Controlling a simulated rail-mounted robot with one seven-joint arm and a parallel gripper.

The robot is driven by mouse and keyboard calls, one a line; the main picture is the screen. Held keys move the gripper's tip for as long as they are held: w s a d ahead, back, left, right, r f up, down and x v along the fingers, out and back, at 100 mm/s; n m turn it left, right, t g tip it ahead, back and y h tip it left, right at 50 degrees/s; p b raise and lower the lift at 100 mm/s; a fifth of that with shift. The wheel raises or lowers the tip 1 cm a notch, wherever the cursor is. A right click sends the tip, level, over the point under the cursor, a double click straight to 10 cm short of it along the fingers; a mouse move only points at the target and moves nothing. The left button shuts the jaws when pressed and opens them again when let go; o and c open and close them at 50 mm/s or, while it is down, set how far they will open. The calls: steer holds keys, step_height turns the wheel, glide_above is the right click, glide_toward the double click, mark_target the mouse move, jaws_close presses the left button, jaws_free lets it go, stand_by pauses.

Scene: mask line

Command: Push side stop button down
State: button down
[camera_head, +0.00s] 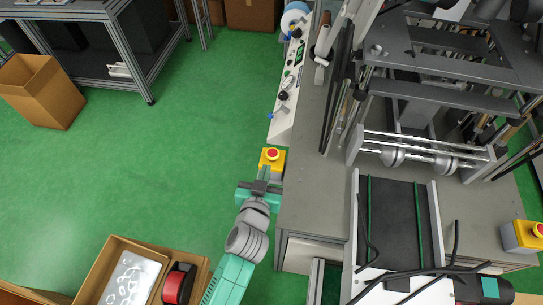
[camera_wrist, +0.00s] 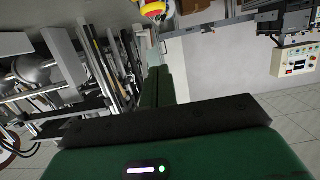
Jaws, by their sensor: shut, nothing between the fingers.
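A red stop button on a yellow box (camera_head: 272,158) is mounted at the left side of the machine, at the end of the control panel. My gripper (camera_head: 264,172) is shut and empty, just in front of this box; whether it touches is not clear. In the wrist view the red and yellow button (camera_wrist: 153,9) is at the top edge, partly cut off, beyond the shut fingertips (camera_wrist: 158,52). A second red and yellow stop button (camera_head: 527,235) is at the machine's right side, far from my gripper.
The control panel (camera_head: 288,95) with knobs runs along the machine's left edge behind the button. The grey machine table (camera_head: 305,200) lies close to the right of my gripper. A cardboard box (camera_head: 120,258) stands at lower left. The green floor (camera_head: 190,130) to the left is clear.

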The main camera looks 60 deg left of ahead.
glide_above(271, 156)
steer(key=d, duration=0.1)
step_height(271, 156, down, 2)
steer(key=shift+s+d+f+b, duration=0.15)
steer(key=shift+b, duration=0.25)
step_height(271, 156, down, 3)
steer(key=shift+b, duration=0.7)
steer(key=shift+s+d+f, duration=0.1)
steer(key=shift+f, duration=0.4)
